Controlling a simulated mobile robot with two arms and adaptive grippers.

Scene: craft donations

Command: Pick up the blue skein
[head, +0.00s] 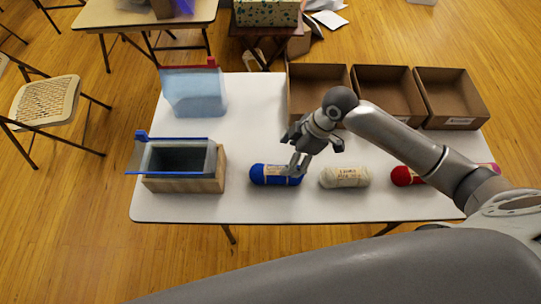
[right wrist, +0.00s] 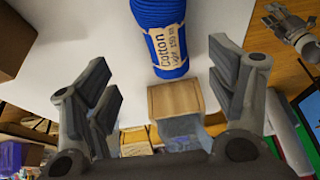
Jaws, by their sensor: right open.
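The blue skein (head: 263,174) lies on the white table with a paper label around its middle. In the right wrist view the blue skein (right wrist: 160,12) shows at the top, with its label reading "Cotton". My right gripper (head: 312,158) is open over the skein's right end and hides part of it in the head view. In the right wrist view its fingers (right wrist: 162,75) stand apart on either side, with the skein beyond them and nothing held. A grey gripper, apparently my left one (right wrist: 285,22), shows at the upper right edge; its jaws are unclear.
A cream skein (head: 345,177) and a red skein (head: 403,176) lie to the right. Brown open boxes (head: 319,117) line the back right. The table's front strip is clear.

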